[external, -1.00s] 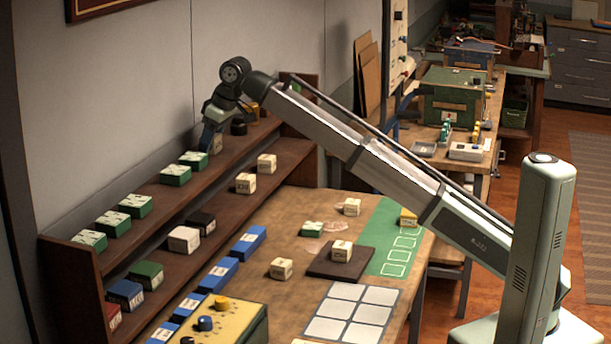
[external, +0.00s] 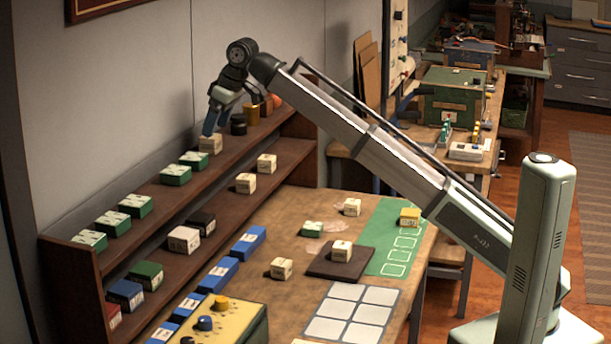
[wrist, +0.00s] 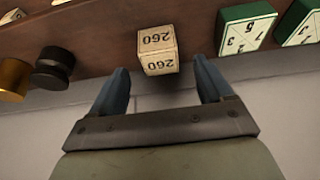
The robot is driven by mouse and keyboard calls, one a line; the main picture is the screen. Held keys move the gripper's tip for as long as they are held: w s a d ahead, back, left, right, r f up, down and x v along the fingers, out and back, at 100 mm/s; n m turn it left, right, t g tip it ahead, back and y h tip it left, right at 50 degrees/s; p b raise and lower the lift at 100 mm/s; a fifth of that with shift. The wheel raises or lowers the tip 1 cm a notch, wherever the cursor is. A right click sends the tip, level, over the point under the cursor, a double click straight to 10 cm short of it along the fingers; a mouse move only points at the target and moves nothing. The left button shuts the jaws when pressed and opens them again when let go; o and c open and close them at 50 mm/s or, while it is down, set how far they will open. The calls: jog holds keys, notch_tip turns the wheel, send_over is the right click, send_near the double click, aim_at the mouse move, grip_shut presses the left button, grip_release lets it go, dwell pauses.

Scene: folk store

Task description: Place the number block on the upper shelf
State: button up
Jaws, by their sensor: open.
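A cream number block (external: 210,144) sits on the upper shelf (external: 262,131), to the right of the green-and-white blocks. In the wrist view the number block (wrist: 157,50) reads "260" on two faces and rests on the brown shelf board. My gripper (external: 213,130) is just above and beside the block in the external view. In the wrist view my gripper (wrist: 165,84) has its two blue fingers spread wide and empty, with the block ahead of the gap between them and apart from both fingers.
Green-and-white blocks (external: 175,175) stand along the upper shelf to the left. A black knob-like piece (external: 238,124) and a brass cylinder (external: 252,113) stand to the right. The lower shelf holds several blocks, including a cream one (external: 246,183). The wall is close behind.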

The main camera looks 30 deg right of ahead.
jog(key=v, duration=0.6)
jog(key=shift+r, duration=0.4)
jog(key=shift+s+d, duration=0.1)
